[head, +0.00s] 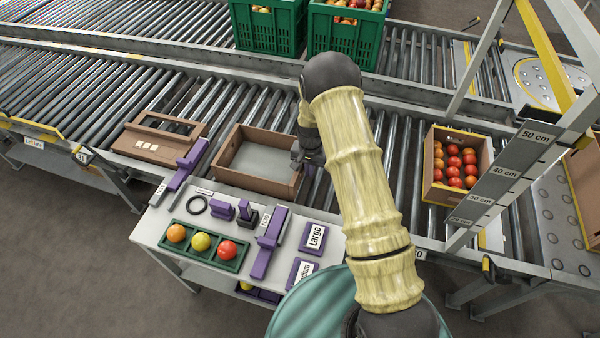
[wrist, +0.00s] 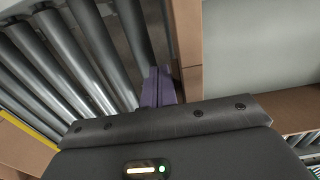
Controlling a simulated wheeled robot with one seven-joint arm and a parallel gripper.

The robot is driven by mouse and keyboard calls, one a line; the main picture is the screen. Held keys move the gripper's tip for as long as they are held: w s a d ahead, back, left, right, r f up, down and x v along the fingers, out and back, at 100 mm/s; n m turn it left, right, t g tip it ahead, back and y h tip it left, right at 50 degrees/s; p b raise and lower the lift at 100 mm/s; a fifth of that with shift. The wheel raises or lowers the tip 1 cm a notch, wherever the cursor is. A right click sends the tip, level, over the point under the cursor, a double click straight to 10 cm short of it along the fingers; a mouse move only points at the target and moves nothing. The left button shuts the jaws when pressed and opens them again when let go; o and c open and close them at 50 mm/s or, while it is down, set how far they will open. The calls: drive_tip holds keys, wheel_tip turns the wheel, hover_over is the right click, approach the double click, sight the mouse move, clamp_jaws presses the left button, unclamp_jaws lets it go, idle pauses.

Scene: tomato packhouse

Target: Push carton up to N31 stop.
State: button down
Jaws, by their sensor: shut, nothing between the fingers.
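An open, empty brown carton (head: 226,171) with a grey floor sits on the roller conveyor in the head view. Its wall (wrist: 188,45) and grey floor (wrist: 255,40) also show in the wrist view. A purple stop (head: 187,164) lies across the near conveyor edge left of the carton, with a narrow strip of rollers between them. Its small label is too small to read surely. My gripper (head: 298,160) is shut and empty at the carton's right wall. Its purple fingers (wrist: 157,88) are outside the wall, very close; contact is unclear.
A brown lidded or windowed carton (head: 133,143) lies beyond the stop. A tomato carton (head: 484,165) stands right on the conveyor. The near table (head: 150,228) holds a green fruit tray (head: 238,262) and purple fixtures (head: 268,243). Green crates (head: 345,40) stand behind.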

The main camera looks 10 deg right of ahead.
drive_tip(key=shift+w+a, duration=0.15)
drive_tip(key=shift+a, duration=0.1)
drive_tip(key=shift+w+a, duration=0.3)
drive_tip(key=shift+a, duration=0.35)
drive_tip(key=shift+w+a, duration=0.25)
drive_tip(key=shift+a, duration=0.4)
drive_tip(key=shift+w+a, duration=0.3)
drive_tip(key=shift+a, duration=0.35)
drive_tip(key=shift+s+d+p, duration=0.25)
drive_tip(key=shift+s+d, duration=0.35)
drive_tip(key=shift+d, duration=0.7)
drive_tip(key=shift+s+d+p, duration=0.25)
drive_tip(key=shift+s+d, duration=0.3)
drive_tip(key=shift+d, duration=0.75)
drive_tip(key=shift+s+d+p, duration=0.25)
drive_tip(key=shift+s+d, duration=0.35)
drive_tip(key=shift+d, duration=0.7)
wheel_tip(320, 180, up, 18)
drive_tip(key=p, duration=0.1)
drive_tip(key=shift+f+p, duration=0.25)
drive_tip(key=shift+p, duration=0.1)
